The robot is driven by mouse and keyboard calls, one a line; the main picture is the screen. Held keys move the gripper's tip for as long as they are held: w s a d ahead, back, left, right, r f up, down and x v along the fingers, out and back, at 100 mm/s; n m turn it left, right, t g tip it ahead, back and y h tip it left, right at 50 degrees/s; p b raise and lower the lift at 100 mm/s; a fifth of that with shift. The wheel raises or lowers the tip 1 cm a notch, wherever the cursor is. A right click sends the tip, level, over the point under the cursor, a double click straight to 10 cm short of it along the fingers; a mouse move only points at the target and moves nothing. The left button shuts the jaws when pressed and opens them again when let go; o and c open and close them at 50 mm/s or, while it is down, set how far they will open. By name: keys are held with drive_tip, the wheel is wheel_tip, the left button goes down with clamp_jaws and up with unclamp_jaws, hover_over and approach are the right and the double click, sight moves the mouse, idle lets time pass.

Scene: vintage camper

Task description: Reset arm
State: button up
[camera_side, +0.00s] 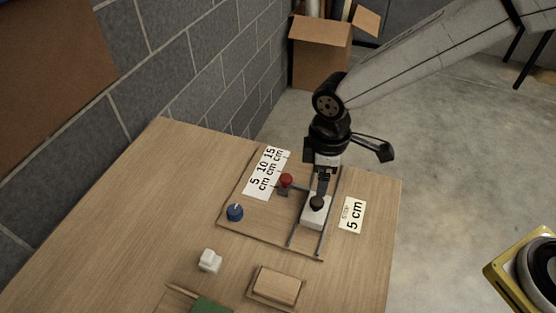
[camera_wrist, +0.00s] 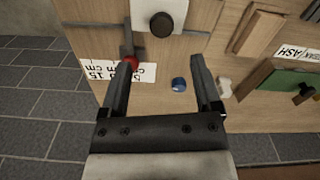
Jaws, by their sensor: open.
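My gripper (camera_side: 322,176) points down over the slider board on the wooden table. In the wrist view its two fingers (camera_wrist: 160,85) are spread apart with nothing between the tips. A white slider block with a dark round knob (camera_side: 317,202) sits on two rails just below and in front of my gripper in the side view; the knob also shows in the wrist view (camera_wrist: 162,25), beyond the fingertips. A red ball knob (camera_side: 286,180) stands left of the block. Whether the fingers touch anything is hard to tell from the side.
A blue knob (camera_side: 235,212), a scale card (camera_side: 266,172) and a "5 cm" card (camera_side: 352,215) lie around the rails. A white piece (camera_side: 210,260), a wooden block (camera_side: 277,286) and a green item (camera_side: 211,306) are nearer the front. A block wall (camera_side: 200,80) borders the table's left.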

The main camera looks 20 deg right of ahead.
idle(0.3)
drive_tip(key=s+d+m+t, duration=0.1)
drive_tip(key=s+d+m, duration=0.1)
drive_tip(key=d+m, duration=0.2)
drive_tip(key=s+d+r+m, duration=0.1)
drive_tip(key=s+d+m, duration=0.1)
drive_tip(key=d, duration=0.9)
drive_tip(key=s+d+r+m+t, duration=0.1)
drive_tip(key=s+d+m, duration=0.2)
drive_tip(key=d+m, duration=0.2)
drive_tip(key=d, duration=0.2)
drive_tip(key=shift+d+m+t, duration=0.3)
